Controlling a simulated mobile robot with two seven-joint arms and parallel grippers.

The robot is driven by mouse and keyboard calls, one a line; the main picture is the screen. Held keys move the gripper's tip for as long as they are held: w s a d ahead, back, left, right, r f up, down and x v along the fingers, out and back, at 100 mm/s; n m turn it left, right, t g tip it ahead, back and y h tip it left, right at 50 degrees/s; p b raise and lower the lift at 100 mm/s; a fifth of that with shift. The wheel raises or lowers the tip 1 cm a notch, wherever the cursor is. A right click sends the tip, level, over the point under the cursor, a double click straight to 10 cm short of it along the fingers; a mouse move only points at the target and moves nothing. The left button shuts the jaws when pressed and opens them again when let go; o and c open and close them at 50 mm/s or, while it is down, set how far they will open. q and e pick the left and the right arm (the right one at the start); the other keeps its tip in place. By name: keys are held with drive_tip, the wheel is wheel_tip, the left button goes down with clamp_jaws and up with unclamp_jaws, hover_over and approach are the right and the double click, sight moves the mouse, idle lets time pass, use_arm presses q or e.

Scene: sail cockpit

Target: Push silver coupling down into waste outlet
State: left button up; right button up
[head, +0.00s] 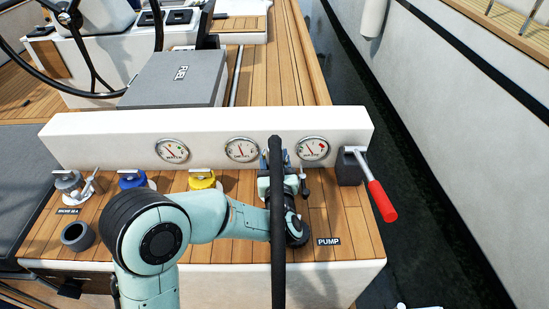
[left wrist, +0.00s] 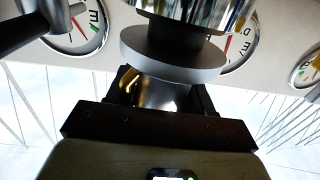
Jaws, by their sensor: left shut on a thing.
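The silver coupling (left wrist: 222,18) shows as shiny metal at the top of the left wrist view, above a dark neck and a wide grey ring (left wrist: 172,58). I cannot tell whether that ring belongs to the coupling or the outlet. In the head view a black hose (head: 277,230) runs from the grip area toward the camera and covers the coupling. My left gripper (head: 280,180) is below the middle and right gauges, shut on the coupling; its dark jaws (left wrist: 158,92) show in the wrist view. The waste outlet cannot be made out behind the arm and hose. My right gripper is not in view.
A white panel (head: 100,135) with three gauges stands behind. A grey fitting (head: 70,183), a blue cap (head: 132,180) and a yellow cap (head: 202,179) line the deck. A grey cup (head: 77,236) stands at left. A red-handled pump lever (head: 382,200) is at right.

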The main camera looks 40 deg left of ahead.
use_arm(q)
drive_tip(key=shift+f, duration=0.4)
drive_tip(key=shift+r, duration=0.1)
drive_tip(key=shift+r+p, duration=0.45)
drive_tip(key=shift+r, duration=0.25)
idle(0.8)
drive_tip(key=shift+f+b, duration=0.4)
drive_tip(key=shift+f, duration=0.4)
idle(0.4)
drive_tip(key=o, duration=1.1)
drive_tip(key=shift+o, duration=0.2)
drive_tip(key=shift+s+d, duration=0.1)
